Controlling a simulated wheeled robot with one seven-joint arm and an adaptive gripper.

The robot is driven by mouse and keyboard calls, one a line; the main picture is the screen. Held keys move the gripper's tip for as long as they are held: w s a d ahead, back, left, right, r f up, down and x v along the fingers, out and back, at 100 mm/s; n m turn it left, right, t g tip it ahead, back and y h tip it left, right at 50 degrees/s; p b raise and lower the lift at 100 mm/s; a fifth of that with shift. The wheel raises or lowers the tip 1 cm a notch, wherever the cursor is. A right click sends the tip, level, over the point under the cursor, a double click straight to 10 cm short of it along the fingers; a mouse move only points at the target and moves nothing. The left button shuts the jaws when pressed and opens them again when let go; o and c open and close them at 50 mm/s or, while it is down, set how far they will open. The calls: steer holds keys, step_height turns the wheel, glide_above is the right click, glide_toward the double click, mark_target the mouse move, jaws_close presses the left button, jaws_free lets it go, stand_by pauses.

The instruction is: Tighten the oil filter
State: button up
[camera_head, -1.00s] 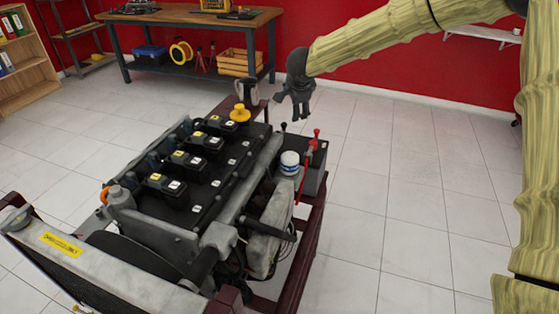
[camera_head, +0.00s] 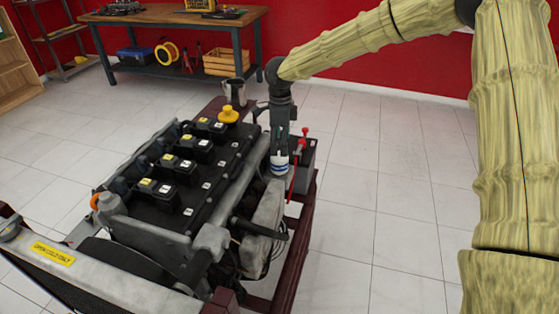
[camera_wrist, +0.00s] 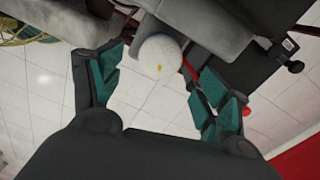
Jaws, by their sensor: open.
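The oil filter (camera_head: 280,164) is a white canister with a blue band on the right side of the engine (camera_head: 215,170). In the wrist view the filter (camera_wrist: 159,58) shows as a white rounded end with a small yellow mark. My gripper (camera_head: 281,145) is over the filter from above in the head view and hides its upper part. In the wrist view the teal-padded fingers of my gripper (camera_wrist: 158,95) are spread wide. The filter lies between and beyond the fingertips, with a visible gap on each side.
A red-handled dipstick or lever (camera_head: 298,160) stands close to the filter's right, in front of a dark battery-like box (camera_head: 305,155). A yellow cap (camera_head: 228,115) and a metal cup (camera_head: 234,92) are behind. A workbench (camera_head: 180,17) stands at the back. The floor at right is clear.

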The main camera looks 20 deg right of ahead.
mark_target(280, 160)
step_height(280, 160, down, 8)
steer(key=shift+p, duration=0.4)
steer(key=c, duration=1)
steer(key=shift+r+m+p, duration=0.15)
steer(key=shift+m+p, duration=0.35)
steer(key=shift+m, duration=0.1)
steer(key=shift+m+p, duration=0.7)
steer(key=shift+m, duration=0.9)
